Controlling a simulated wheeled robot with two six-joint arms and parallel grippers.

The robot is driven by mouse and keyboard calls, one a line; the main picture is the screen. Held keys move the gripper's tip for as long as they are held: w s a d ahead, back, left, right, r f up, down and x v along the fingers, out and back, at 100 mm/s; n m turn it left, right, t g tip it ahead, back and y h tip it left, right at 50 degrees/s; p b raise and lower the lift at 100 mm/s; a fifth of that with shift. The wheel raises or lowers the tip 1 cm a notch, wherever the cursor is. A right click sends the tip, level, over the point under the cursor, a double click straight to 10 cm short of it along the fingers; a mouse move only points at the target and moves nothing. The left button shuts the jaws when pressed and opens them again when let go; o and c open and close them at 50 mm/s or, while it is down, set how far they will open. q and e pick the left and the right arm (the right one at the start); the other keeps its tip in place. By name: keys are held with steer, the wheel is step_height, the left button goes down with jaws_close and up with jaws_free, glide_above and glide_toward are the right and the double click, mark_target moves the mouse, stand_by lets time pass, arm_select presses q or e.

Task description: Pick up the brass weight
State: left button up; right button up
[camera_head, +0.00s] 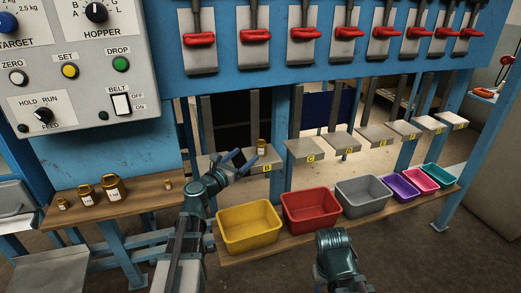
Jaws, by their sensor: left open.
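A small brass weight (262,147) with a pale label stands upright on the grey platform marked B (268,166). My left gripper (243,161) is open, with its blue fingers just left of and in front of that weight in the picture. Nothing shows between the fingers. More brass weights stand on the wooden shelf at the left: a large one (113,188), a medium one (87,196) and small ones (62,204) (168,186). My right arm shows at the bottom right of centre, but its fingers are not visible.
Yellow (247,245), red (310,222), grey (362,204), purple, pink and teal bins line a low wooden shelf. More labelled platforms (304,149) run to the right. Red levers (255,36) hang above, and a control panel (85,70) stands upper left.

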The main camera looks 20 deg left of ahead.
mark_target(258, 147)
arm_select(q)
steer(key=shift+x, duration=1.7)
steer(key=x, duration=0.5)
steer(key=shift+d+f, duration=0.2)
steer(key=shift+d, duration=0.15)
jaws_close()
